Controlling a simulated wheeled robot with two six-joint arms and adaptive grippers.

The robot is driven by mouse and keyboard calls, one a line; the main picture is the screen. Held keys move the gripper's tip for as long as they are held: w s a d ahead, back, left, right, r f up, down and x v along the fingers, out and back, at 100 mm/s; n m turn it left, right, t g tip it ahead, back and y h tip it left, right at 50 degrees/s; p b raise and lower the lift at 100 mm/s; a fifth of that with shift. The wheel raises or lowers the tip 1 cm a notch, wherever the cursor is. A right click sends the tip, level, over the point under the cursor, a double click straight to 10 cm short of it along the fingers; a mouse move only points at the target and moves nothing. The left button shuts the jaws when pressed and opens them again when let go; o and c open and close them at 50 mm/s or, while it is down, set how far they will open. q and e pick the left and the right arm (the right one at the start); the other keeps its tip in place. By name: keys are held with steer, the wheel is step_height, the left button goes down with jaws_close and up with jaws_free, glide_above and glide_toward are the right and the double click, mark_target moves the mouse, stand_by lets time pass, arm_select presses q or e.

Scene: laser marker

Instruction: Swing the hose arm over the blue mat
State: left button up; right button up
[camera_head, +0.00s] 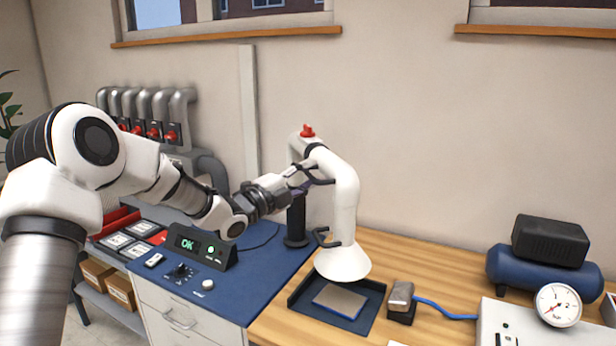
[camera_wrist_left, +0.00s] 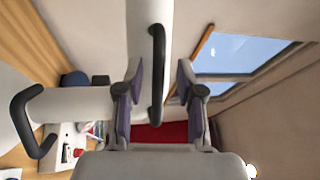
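The hose arm (camera_head: 345,195) is a white bent tube on a dark post, with a red knob on top, black handles and a white cone hood (camera_head: 343,263) at its lower end. The hood hangs above the rear of a dark blue tray holding a flat plate. The blue mat (camera_head: 215,292) covers the left part of the bench. My left gripper (camera_head: 318,177) is at the upper tube. In the left wrist view its fingers (camera_wrist_left: 160,75) are apart on either side of a black handle (camera_wrist_left: 157,50), with gaps showing. My right gripper is out of view.
A display box reading OK (camera_head: 200,245) stands on the mat. The dark tray (camera_head: 367,318) lies on the wood right of the mat. A small block with a blue hose (camera_head: 402,297), a gauge (camera_head: 558,305) and a compressor (camera_head: 540,270) stand further right.

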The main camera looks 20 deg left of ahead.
arm_select(q)
steer(key=v, duration=1.2)
steer(key=shift+f, duration=0.15)
